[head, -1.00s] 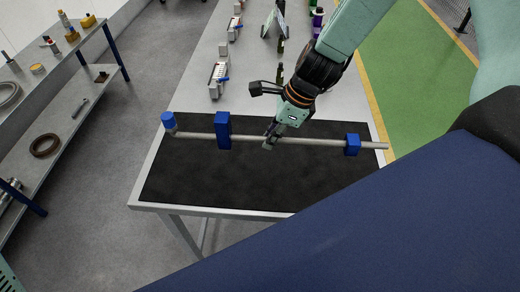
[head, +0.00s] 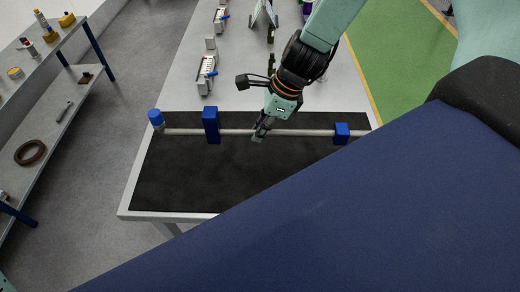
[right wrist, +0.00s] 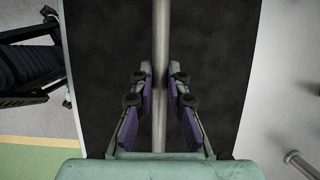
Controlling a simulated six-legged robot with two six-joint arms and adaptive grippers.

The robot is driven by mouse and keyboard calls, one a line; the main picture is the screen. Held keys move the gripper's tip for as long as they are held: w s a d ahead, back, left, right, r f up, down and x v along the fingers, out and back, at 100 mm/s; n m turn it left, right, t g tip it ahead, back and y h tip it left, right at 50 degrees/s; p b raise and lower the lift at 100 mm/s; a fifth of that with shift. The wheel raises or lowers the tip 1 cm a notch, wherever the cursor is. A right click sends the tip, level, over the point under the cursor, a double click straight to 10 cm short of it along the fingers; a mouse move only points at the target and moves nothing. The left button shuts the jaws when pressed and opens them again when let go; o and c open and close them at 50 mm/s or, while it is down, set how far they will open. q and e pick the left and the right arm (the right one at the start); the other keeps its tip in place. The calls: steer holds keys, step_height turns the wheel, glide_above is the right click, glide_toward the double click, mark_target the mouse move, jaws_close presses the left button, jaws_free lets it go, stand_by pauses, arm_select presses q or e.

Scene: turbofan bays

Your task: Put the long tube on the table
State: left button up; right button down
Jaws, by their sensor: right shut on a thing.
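The long grey tube (head: 185,131) lies level across the dark mat (head: 190,180) on the table, running left to right. One tall blue block (head: 211,125) and one smaller blue block (head: 341,133) sit along it, with a blue cap-like piece (head: 156,118) at its left end. I cannot tell whether the tube rests on the blocks or is above the mat. My right gripper (head: 259,134) is shut on the tube near its middle. In the right wrist view the tube (right wrist: 160,40) passes between the fingers (right wrist: 160,88).
Small grey units with blue levers (head: 207,75) stand farther back on the table (head: 240,95). A shelf bench at the left holds a brown ring (head: 30,152) and other parts. My blue body covers the lower right. The mat in front of the tube is clear.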

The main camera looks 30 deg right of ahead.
mark_target(253, 155)
steer(key=x, duration=0.1)
steer(key=b+x, duration=0.1)
steer(key=x, duration=0.1)
steer(key=shift+w+d+f+b, duration=0.25)
steer(key=shift+f+b, duration=0.05)
steer(key=shift+b, duration=0.05)
steer(key=shift+s+d+f+b, duration=0.15)
steer(key=shift+s+f+b, duration=0.15)
steer(key=shift+s+b, duration=0.05)
steer(key=shift+s+f+b, duration=0.15)
steer(key=shift+f+b, duration=0.2)
steer(key=shift+f, duration=0.05)
steer(key=shift+w+f+b, duration=0.2)
steer(key=shift+f+b, duration=0.6)
steer(key=shift+f, duration=0.2)
steer(key=shift+w+f, duration=0.25)
steer(key=shift+w, duration=0.05)
steer(key=shift+s+r, duration=0.15)
steer(key=shift+s, duration=0.2)
steer(key=c, duration=1.4)
jaws_free()
steer(key=shift+w+f, duration=0.25)
arm_select(q)
step_height(253, 155, down, 6)
arm_select(e)
steer(key=shift+o, duration=0.3)
steer(key=shift+s, duration=0.15)
